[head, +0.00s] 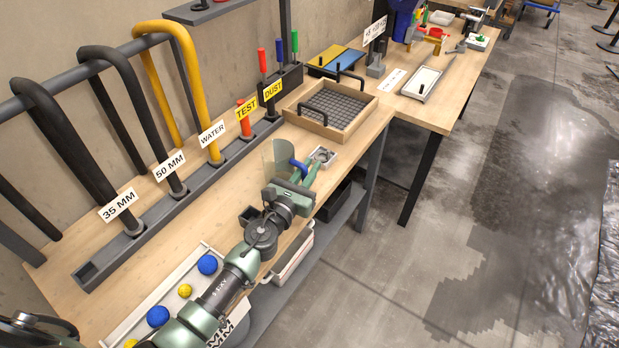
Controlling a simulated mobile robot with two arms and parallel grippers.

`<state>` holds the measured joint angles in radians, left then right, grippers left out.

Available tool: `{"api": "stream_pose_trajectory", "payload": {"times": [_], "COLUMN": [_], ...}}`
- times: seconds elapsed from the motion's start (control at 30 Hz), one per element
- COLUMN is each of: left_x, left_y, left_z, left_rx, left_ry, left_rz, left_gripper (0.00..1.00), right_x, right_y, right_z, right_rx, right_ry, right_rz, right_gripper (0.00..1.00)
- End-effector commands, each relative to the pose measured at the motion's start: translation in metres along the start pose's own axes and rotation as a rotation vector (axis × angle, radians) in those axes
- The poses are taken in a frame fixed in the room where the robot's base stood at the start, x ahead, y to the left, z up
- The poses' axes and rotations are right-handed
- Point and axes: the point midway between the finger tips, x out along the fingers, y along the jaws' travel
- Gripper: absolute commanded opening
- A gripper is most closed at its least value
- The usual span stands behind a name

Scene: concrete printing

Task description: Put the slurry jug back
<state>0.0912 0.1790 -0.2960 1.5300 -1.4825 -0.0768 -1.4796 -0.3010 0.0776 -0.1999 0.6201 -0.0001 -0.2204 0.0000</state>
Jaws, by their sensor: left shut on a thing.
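The slurry jug (278,158) is a clear, see-through vessel with a blue handle (299,168). It is at the front part of the wooden bench, just in front of the mesh-bottomed wooden tray. My left gripper (302,175) is shut on the blue handle, with the jug to its left. I cannot tell whether the jug's base touches the bench or is held a little above it. Part of the jug's lower side is hidden by the gripper. My right gripper is not in view.
A small grey holder (323,157) stands just right of the gripper. The mesh tray (342,132) lies behind. A grey rack (190,195) holds hoses labelled 35 MM, 50 MM and WATER. A white tray (128,320) with blue and yellow balls is front left. Bare bench lies between rack and jug.

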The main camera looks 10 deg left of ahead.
Motion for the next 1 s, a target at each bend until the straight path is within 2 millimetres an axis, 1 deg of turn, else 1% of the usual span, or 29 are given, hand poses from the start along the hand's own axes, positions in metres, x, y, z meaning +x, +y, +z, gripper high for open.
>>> {"api": "stream_pose_trajectory", "payload": {"times": [0.03,0.3,0.43,0.47,0.5,0.53,0.83,0.93,1.0], "left_x": [0.0002,0.0003,0.0003,0.0002,0.0002,0.0002,0.0001,0.0002,-0.0084], "left_y": [0.0,0.0004,0.0002,0.0001,0.0001,0.0002,0.0002,0.0004,0.0006], "left_z": [-0.0087,-0.0061,-0.0106,-0.0108,-0.0096,-0.0096,-0.0092,-0.0042,-0.0078], "left_rx": [-0.001,0.0,0.0,0.0,-0.001,-0.001,0.0,-0.001,0.001], "left_ry": [-0.001,-0.002,-0.002,-0.001,-0.001,-0.001,-0.001,-0.001,0.002], "left_rz": [0.001,0.001,0.001,0.001,0.001,0.001,0.001,0.001,0.001], "left_gripper": [0.0,0.0,0.0,0.16,0.28,0.35,0.35,0.35,0.35], "right_x": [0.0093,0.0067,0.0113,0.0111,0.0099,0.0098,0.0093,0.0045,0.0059], "right_y": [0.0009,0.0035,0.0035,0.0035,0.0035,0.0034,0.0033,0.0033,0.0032], "right_z": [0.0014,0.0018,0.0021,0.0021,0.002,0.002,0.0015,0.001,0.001], "right_rx": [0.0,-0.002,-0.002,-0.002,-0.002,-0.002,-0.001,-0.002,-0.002], "right_ry": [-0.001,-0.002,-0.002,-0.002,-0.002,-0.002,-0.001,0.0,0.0], "right_rz": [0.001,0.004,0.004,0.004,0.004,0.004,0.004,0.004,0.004], "right_gripper": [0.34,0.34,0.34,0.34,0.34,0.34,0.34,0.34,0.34]}}
